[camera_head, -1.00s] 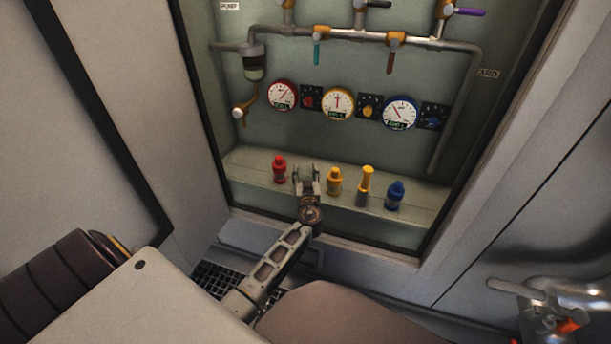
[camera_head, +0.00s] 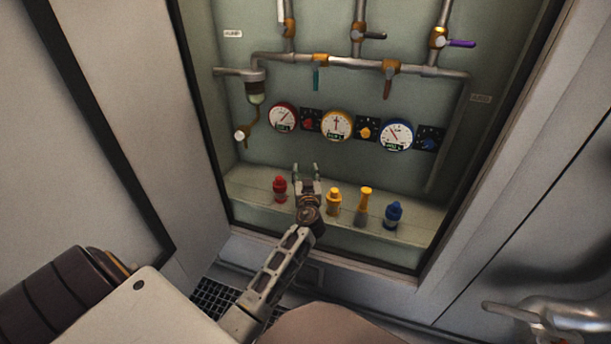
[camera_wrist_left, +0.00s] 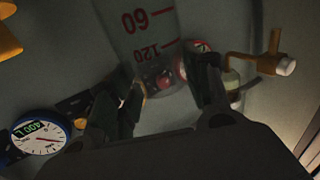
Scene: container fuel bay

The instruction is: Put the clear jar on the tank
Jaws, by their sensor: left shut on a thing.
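My left gripper (camera_head: 307,170) is in front of the wall cabinet, above the ledge, between the red bottle and the yellow bottle. In the left wrist view its fingers (camera_wrist_left: 160,95) are shut on the clear jar (camera_wrist_left: 148,35), a see-through vessel with red marks 60 and 120. A gauge and a knob show blurred through it. In the head view the jar is too faint to make out. I cannot tell for sure which thing is the tank. My right gripper is not in view.
Gauges, knobs, a filter bowl (camera_head: 255,90) and valved pipes (camera_head: 350,65) fill the back wall. Cabinet frame edges bound both sides.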

